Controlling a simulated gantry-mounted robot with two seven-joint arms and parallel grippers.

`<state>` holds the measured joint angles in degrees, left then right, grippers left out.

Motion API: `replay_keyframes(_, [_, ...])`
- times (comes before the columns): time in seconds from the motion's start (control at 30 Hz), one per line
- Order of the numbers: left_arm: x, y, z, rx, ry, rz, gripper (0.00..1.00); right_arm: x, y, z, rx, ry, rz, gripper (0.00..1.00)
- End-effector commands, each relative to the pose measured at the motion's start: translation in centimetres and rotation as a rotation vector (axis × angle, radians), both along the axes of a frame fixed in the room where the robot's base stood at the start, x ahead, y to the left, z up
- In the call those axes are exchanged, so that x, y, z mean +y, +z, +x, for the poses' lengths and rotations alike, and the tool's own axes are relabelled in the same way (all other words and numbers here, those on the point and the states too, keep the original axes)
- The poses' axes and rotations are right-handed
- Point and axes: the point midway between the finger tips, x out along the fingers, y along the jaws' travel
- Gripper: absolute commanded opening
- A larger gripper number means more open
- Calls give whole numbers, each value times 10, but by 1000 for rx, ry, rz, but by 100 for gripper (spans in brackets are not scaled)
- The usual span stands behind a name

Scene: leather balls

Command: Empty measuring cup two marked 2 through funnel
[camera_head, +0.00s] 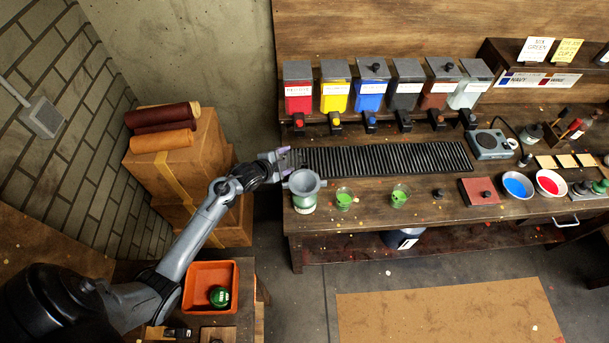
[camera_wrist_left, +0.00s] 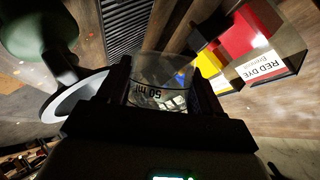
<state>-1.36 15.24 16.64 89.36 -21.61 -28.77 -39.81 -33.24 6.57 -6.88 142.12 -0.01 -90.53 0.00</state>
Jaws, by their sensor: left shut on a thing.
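My left gripper (camera_head: 283,160) is shut on a clear measuring cup (camera_wrist_left: 161,72) marked "50 ml", seen between the fingers in the left wrist view. I cannot read a 2 on it, and its contents are unclear. The grey funnel (camera_head: 304,181) sits on a greenish container (camera_head: 305,203) at the left end of the bench. The gripper is just behind and left of the funnel; the funnel's pale rim (camera_wrist_left: 72,97) shows beside the left finger. Two clear cups with green contents, a left one (camera_head: 344,200) and a right one (camera_head: 399,196), stand right of the funnel. My right gripper is not in view.
A black ribbed mat (camera_head: 390,158) lies behind the cups. Several dye bins, including a red one (camera_head: 298,97), stand at the back. A scale (camera_head: 489,145) is to the right. An orange tray (camera_head: 210,287) with a green ball (camera_head: 219,296) lies below my arm.

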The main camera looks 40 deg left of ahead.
Motion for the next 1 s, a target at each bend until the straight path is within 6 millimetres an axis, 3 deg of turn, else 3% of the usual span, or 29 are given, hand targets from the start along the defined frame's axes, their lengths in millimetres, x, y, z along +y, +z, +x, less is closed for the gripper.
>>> replay_keyframes(0.07, [0,10,0,2,0,-58,31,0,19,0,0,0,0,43])
replay_keyframes(0.2, [3,-4,0,4,1,-212,31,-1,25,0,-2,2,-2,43])
replay_keyframes(0.63, [24,-67,0,6,0,-558,31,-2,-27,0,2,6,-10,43])
replay_keyframes(1.0, [36,-81,0,7,-1,-792,31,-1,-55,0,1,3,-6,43])
